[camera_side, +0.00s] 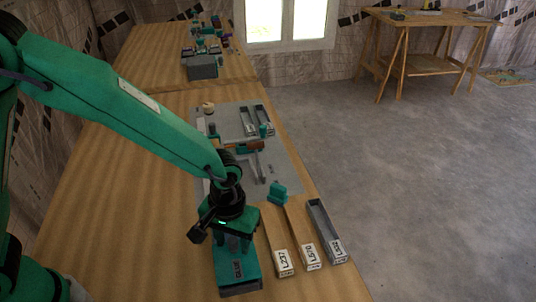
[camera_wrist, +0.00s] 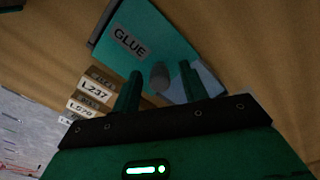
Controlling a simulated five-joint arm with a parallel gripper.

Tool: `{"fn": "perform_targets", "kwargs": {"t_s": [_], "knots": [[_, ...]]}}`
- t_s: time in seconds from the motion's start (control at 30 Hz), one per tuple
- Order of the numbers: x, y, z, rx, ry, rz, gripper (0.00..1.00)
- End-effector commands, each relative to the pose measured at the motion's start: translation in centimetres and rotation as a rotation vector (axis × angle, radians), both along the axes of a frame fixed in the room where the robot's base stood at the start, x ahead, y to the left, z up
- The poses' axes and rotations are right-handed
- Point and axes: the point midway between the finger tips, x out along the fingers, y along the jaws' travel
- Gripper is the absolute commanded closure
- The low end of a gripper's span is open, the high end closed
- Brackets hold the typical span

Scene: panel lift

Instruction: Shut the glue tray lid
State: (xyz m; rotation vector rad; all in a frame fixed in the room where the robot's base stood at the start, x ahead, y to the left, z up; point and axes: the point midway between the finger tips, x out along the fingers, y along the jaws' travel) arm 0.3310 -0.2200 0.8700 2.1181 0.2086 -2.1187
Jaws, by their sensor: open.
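The glue tray lid (camera_side: 238,272) is a teal plate with a grey GLUE label, on the near part of the bench in the side view. In the wrist view the lid (camera_wrist: 138,30) fills the upper middle, and a grey knob (camera_wrist: 160,76) stands on it. My gripper (camera_side: 234,246) points down over the lid. In the wrist view my gripper (camera_wrist: 160,72) is open, with one finger on each side of the knob and visible gaps. A pale blue-grey patch (camera_wrist: 208,82) shows beside the right finger. I cannot tell how far the lid is open.
Narrow labelled trays, L237 (camera_side: 283,262), L570 (camera_side: 309,257) and an open grey one (camera_side: 322,226), lie right of the lid. A teal block (camera_side: 278,192) stands behind them. A grey mat (camera_side: 285,171) with tools lies farther back. Bare bench (camera_side: 130,215) extends left.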

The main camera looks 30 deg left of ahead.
Motion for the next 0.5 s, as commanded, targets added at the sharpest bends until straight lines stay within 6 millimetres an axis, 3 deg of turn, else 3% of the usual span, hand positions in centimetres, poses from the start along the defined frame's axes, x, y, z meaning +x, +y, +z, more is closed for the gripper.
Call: {"fn": "perform_targets", "kwargs": {"t_s": [0.07, 0.3, 0.5], "knots": [[0.00, 0.00, 0.01, 0.000, 0.000, 0.000, 0.57], [0.00, 0.00, 0.03, 0.000, 0.000, 0.000, 1.00], [0.09, 0.09, 0.05, 0.000, 0.000, 0.001, 1.00]]}}
